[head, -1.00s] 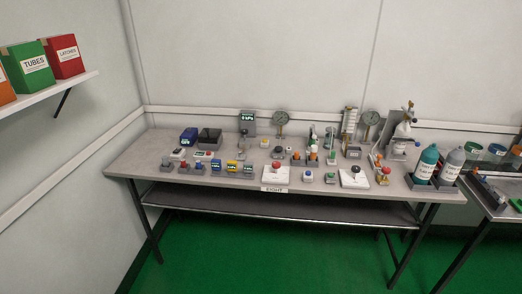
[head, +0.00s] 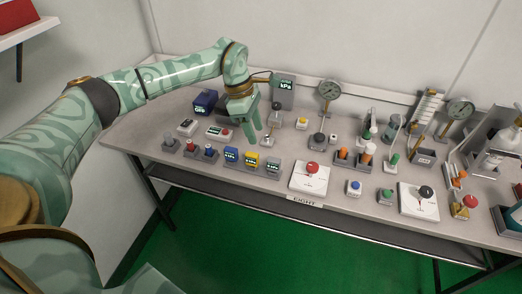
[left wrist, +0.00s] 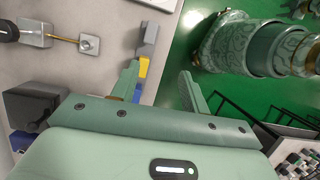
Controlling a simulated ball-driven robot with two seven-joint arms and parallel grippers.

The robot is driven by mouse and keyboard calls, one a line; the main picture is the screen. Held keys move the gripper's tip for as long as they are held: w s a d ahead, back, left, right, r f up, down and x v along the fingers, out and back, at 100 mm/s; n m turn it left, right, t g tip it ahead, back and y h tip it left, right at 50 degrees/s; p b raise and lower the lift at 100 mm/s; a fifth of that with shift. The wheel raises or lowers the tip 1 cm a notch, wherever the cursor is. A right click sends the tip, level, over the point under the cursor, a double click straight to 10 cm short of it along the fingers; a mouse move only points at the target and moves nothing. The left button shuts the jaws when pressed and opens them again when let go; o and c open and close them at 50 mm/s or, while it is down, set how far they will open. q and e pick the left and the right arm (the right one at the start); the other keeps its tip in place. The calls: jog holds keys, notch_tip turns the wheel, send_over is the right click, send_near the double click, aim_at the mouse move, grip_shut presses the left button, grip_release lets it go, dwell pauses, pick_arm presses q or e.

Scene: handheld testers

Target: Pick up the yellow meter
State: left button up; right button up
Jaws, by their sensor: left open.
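The yellow meter (head: 251,161) stands in a grey holder near the front edge of the table, between a blue meter (head: 231,155) and a grey meter (head: 273,167). My left gripper (head: 262,119) is open and empty, above the table and behind the row of meters. In the left wrist view, the yellow meter (left wrist: 143,70) shows beyond the open fingers (left wrist: 160,85), close to the left finger, which partly hides the blue meter (left wrist: 138,93). The gripper is apart from the yellow meter. My right gripper is not in view.
A kPa display (head: 284,90) and a round gauge (head: 329,91) stand at the back. A white plate with a red knob (head: 311,169) lies right of the meters. Bare tabletop (head: 140,127) shows at the far left.

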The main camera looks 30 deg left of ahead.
pick_arm(q)
jog(key=a+r+y, duration=0.2)
jog(key=a, duration=0.2)
jog(key=m+b, duration=0.1)
jog(key=b, duration=0.2)
send_near(252, 154)
notch_tip(252, 154, down, 6)
jog(key=shift+s+r, duration=0.1)
jog(key=shift+r, duration=0.15)
jog(key=f+b, duration=0.1)
jog(key=f, duration=0.1)
jog(key=d+f+b, duration=0.1)
jog(key=f, duration=0.1)
jog(key=shift+f, duration=0.4)
jog(key=shift+w+f+b, duration=0.3)
jog(key=shift+f+b, duration=0.05)
jog(key=shift+r, duration=0.1)
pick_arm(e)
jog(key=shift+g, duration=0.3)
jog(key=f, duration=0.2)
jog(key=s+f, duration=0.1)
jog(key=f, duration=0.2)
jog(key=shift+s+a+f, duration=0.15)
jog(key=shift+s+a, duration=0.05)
pick_arm(q)
grip_shut()
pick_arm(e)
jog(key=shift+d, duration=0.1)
